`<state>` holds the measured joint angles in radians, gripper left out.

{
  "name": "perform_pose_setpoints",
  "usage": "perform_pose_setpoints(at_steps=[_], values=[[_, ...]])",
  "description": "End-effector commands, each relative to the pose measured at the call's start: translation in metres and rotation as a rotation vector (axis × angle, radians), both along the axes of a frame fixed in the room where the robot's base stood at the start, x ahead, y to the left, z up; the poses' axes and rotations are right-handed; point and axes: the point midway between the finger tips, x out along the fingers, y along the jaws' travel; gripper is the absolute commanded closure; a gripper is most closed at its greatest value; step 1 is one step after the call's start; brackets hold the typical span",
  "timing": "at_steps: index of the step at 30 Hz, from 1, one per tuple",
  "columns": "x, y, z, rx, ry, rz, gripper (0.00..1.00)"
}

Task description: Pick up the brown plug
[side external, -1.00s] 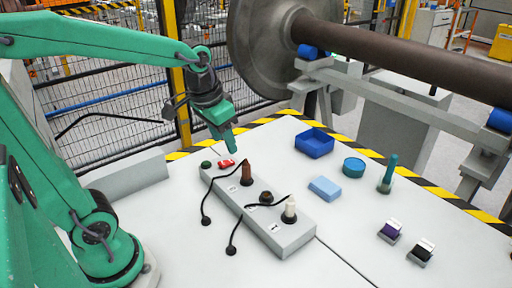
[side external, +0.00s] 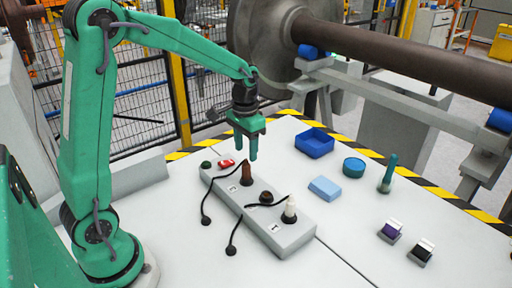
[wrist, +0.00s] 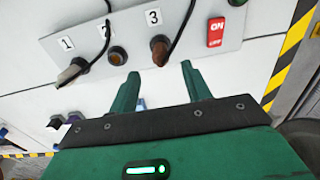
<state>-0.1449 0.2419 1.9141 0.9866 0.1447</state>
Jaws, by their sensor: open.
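The brown plug (side external: 246,172) stands upright in the far part of the grey socket strip (side external: 275,236), with a black cord running from it. In the wrist view the brown plug (wrist: 159,48) sits by the label 3, just beyond my fingertips. My green gripper (side external: 246,156) points down with its fingers apart, just above and behind the brown plug in the side view. In the wrist view my gripper (wrist: 172,82) is open with nothing between its fingers.
The strip also holds a white plug (side external: 289,210), a brown round socket (side external: 266,198), a red switch (side external: 227,163) and a green button (side external: 206,164). A blue tray (side external: 314,143), a light blue block (side external: 324,188) and a teal round container (side external: 354,167) lie to the right.

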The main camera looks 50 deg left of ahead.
Motion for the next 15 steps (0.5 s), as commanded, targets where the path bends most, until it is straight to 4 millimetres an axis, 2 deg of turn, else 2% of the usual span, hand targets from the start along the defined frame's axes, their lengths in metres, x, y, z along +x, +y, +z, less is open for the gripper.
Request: perform_pose_setpoints(at_steps=[10, 15], values=[[-0.001, 0.0, -0.022, 0.0, 0.001, 0.0, 0.52], [0.0, 0.0, -0.026, 0.0, -0.001, 0.0, 0.52]])
